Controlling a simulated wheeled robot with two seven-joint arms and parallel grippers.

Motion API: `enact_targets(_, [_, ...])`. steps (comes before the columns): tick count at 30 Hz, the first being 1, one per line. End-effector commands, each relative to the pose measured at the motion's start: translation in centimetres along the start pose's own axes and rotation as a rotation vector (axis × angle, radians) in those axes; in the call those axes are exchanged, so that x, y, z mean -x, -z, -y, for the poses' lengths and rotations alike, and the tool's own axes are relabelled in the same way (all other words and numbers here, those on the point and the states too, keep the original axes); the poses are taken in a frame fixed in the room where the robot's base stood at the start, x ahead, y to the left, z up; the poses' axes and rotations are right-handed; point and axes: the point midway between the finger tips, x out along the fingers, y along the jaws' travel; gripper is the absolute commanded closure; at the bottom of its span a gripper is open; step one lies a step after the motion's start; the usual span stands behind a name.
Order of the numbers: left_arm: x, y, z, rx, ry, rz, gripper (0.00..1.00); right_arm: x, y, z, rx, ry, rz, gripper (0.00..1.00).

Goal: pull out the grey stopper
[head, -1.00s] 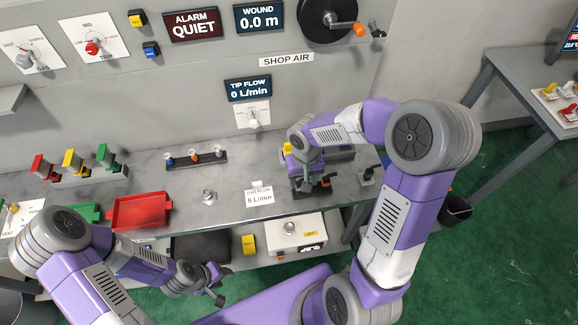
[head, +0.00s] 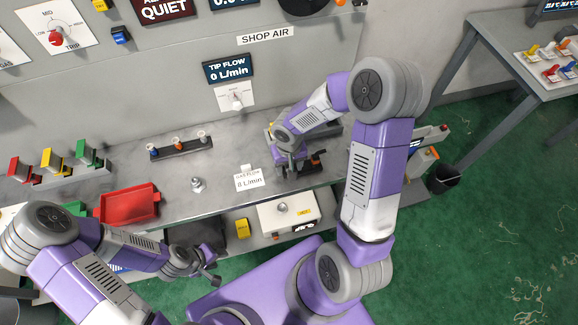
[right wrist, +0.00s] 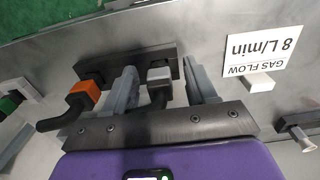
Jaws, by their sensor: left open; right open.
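The grey stopper (right wrist: 160,74) shows in the right wrist view as a grey block on a dark bent stem, in a dark holder (right wrist: 100,67). An orange-topped stopper (right wrist: 84,91) with a dark bent stem stands beside it, outside the fingers. My right gripper (right wrist: 158,92) is open, with one finger on each side of the grey stopper; contact cannot be made out. In the head view my right gripper (head: 291,170) is over the bench, and my arm hides most of the holder. My left gripper (head: 212,276) is open and empty in front of the bench.
A gas flow card (head: 249,181) and a metal post (head: 197,184) stand left of the right gripper. A red tray (head: 128,206) lies further left on the bench. A white box (head: 287,214) sits on the lower shelf. The bench middle is mostly clear.

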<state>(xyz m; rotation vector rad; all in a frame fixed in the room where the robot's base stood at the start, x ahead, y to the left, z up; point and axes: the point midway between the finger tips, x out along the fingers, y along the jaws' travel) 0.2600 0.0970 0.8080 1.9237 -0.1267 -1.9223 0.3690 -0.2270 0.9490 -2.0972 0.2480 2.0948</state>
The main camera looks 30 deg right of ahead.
Motion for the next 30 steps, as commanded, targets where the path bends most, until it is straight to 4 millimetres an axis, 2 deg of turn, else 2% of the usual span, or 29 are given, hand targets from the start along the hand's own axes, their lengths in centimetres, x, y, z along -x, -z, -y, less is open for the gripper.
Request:
enact_targets(1, [0.0, 0.0, 0.0, 0.000, 0.000, 0.000, 0.57, 0.0, 0.0, 0.0, 0.000, 0.000, 0.000, 0.45])
enact_targets(12, [0.0, 0.0, 0.0, 0.000, 0.000, 0.000, 0.57, 0.1, 0.0, 0.0, 0.000, 0.000, 0.000, 1.00])
enact_targets(20, [0.1, 0.0, 0.0, 0.000, 0.000, 0.000, 0.57, 0.5, 0.1, 0.0, 0.000, -0.001, -0.001, 1.00])
enact_targets(23, [0.3, 0.0, -0.1, 0.000, 0.000, 0.000, 0.57, 1.7, 0.1, 0.0, -0.001, 0.000, -0.004, 1.00])
enact_targets(30, [1.1, -0.1, -0.4, 0.000, 0.000, 0.000, 0.57, 6.7, 0.1, 0.0, -0.001, 0.000, -0.006, 1.00])
